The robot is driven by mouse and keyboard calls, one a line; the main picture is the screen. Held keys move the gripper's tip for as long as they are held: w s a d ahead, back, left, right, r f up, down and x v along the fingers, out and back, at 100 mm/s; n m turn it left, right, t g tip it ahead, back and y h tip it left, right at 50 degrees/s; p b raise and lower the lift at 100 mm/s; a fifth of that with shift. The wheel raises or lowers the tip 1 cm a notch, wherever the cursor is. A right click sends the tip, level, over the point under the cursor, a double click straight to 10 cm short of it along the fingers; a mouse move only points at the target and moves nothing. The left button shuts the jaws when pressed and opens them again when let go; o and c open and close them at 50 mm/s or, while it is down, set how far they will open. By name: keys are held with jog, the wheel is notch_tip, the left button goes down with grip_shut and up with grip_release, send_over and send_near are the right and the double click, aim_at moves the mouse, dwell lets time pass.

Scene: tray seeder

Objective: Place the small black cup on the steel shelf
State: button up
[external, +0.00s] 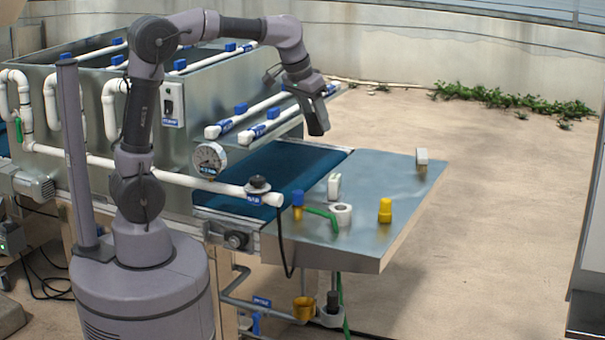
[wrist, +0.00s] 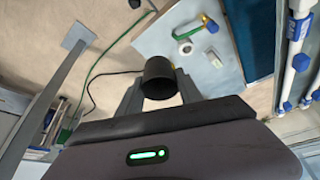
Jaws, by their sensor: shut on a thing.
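The small black cup (wrist: 160,76) is between the fingers of my gripper (wrist: 158,92) in the wrist view. In the external view my gripper (external: 311,92) points down and slightly right, with the dark cup (external: 318,124) at its lower end. It is in the air above the blue belt, clear of any surface. The steel shelf (external: 372,178) is the flat grey plate to the right of the belt, lower than my gripper. It also shows in the wrist view (wrist: 208,78), beyond the cup.
The shelf's far middle is bare. White pipes (external: 245,115) run beside my arm.

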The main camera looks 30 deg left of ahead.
jog(key=w+a+n+y+p, duration=0.25)
jog(key=a+n+p, duration=0.25)
jog(key=a, duration=0.6)
jog(key=w+a+n+g+y+p, duration=0.1)
jog(key=w+a+n+p, duration=0.35)
jog(key=a, duration=0.55)
jog(key=w+a+n+y+p, duration=0.2)
jog(key=a+n+p, duration=0.25)
jog(key=a, duration=0.65)
jog(key=f, duration=0.4)
jog(key=shift+w+d+f+b, duration=0.2)
jog(key=shift+d+f+b, duration=0.1)
jog(key=shift+d, duration=0.1)
jog(key=w, duration=0.5)
jog(key=w+a+f, duration=0.1)
jog(key=w, duration=0.4)
jog(key=w+p, duration=0.1)
jog(key=w, duration=0.4)
jog(key=shift+w+a+f, duration=0.3)
jog(key=shift+w+f, duration=0.05)
jog(key=shift+w, duration=0.05)
notch_tip(320, 180, down, 4)
jog(key=shift+r+b, duration=0.25)
jog(key=shift+b, duration=0.2)
